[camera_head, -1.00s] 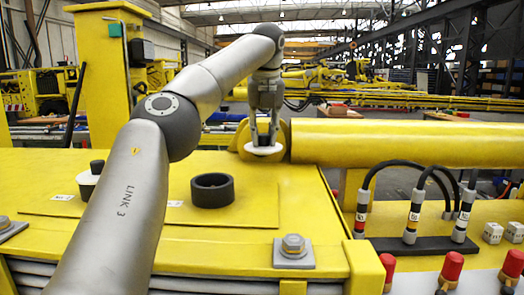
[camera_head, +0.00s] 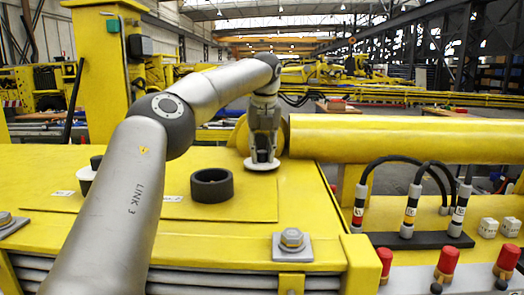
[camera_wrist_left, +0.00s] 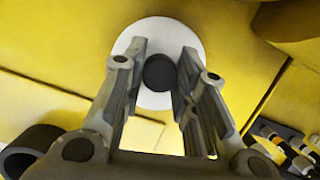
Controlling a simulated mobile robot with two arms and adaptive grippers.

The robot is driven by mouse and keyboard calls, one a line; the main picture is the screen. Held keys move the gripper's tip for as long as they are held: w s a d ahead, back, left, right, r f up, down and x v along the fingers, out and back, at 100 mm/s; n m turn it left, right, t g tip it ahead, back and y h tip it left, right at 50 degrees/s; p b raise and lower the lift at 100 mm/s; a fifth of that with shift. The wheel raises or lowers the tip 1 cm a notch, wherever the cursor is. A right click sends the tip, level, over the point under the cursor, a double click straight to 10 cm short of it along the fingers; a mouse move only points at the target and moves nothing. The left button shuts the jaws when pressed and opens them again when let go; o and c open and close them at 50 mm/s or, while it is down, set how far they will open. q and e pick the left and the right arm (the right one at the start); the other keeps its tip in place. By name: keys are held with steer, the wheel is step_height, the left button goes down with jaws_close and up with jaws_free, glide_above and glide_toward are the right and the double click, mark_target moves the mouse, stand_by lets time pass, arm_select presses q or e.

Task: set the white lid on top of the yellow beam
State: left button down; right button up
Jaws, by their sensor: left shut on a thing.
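The white lid (camera_head: 261,165) is a flat round disc with a dark knob. In the left wrist view the lid (camera_wrist_left: 133,42) lies beyond my left gripper (camera_wrist_left: 160,80), with its knob (camera_wrist_left: 160,72) between the fingers. My left gripper (camera_head: 262,156) points down in the head view and is shut on the knob. The lid is level, in front of the left end of the thick yellow beam (camera_head: 400,138). I cannot tell whether it touches the yellow surface below. My right gripper is not in view.
A black ring (camera_head: 212,186) stands on the yellow deck (camera_head: 245,210), left of and nearer than the lid. A bolt on a plate (camera_head: 292,241) sits at the deck's front. Black hoses (camera_head: 412,200) and red caps (camera_head: 447,262) stand at the right.

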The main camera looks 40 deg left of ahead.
arm_select(q)
steer(key=c, duration=1.1)
jaws_free()
steer(key=shift+f, duration=0.1)
steer(key=shift+c, duration=0.2)
